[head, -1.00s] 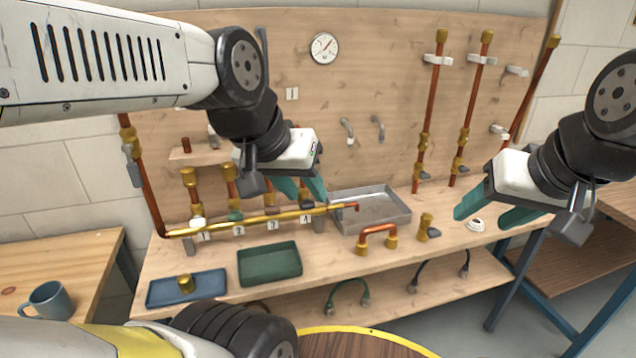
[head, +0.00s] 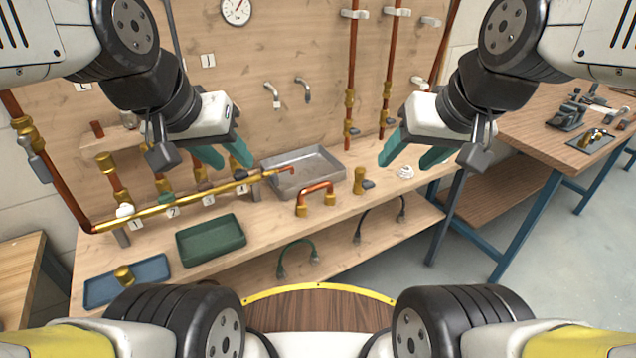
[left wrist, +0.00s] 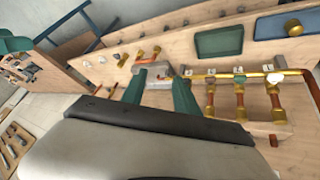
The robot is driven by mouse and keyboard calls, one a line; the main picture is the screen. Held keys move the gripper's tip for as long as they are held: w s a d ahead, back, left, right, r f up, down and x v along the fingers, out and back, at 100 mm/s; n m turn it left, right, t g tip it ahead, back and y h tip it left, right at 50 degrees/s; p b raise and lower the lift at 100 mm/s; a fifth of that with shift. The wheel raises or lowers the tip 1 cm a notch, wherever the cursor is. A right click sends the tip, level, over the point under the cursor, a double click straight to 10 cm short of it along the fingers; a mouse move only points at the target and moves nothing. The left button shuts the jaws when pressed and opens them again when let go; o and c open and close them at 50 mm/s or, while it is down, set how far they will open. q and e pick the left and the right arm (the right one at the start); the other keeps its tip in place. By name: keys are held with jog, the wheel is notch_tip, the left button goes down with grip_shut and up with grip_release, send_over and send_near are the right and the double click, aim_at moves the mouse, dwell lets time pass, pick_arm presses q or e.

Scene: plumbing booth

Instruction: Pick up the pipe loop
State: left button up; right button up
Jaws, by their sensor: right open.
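The pipe loop (head: 316,190) is a copper U with brass ends. It stands on the wooden bench in front of the grey metal tray (head: 330,164). A small copper and brass piece that looks like the loop shows in the left wrist view (left wrist: 148,54). My left gripper (head: 228,160) is open and empty, above the bench and left of the loop; its spread teal fingers show in the left wrist view (left wrist: 159,84). My right gripper (head: 404,162) is open and empty, right of the loop. Neither gripper touches the loop.
A brass valve (head: 360,182) stands right of the loop. A green tray (head: 211,240) and blue tray (head: 146,279) lie to the left. A long brass pipe (head: 185,206) runs behind them. Hoses hang below the bench top. A side table (head: 560,140) stands right.

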pick_arm(q)
jog(key=shift+o, duration=1.1)
jog(key=m+g, duration=0.3)
jog(key=m, duration=0.8)
send_over(315, 185)
jog(key=s+a, duration=0.1)
jog(key=s, duration=0.1)
notch_tip(315, 185, down, 22)
jog(key=shift+y, duration=0.4)
jog(key=x, duration=0.7)
jog(key=shift+w+d+f, duration=0.2)
jog(key=shift+f, duration=0.05)
jog(key=shift+c, duration=0.3)
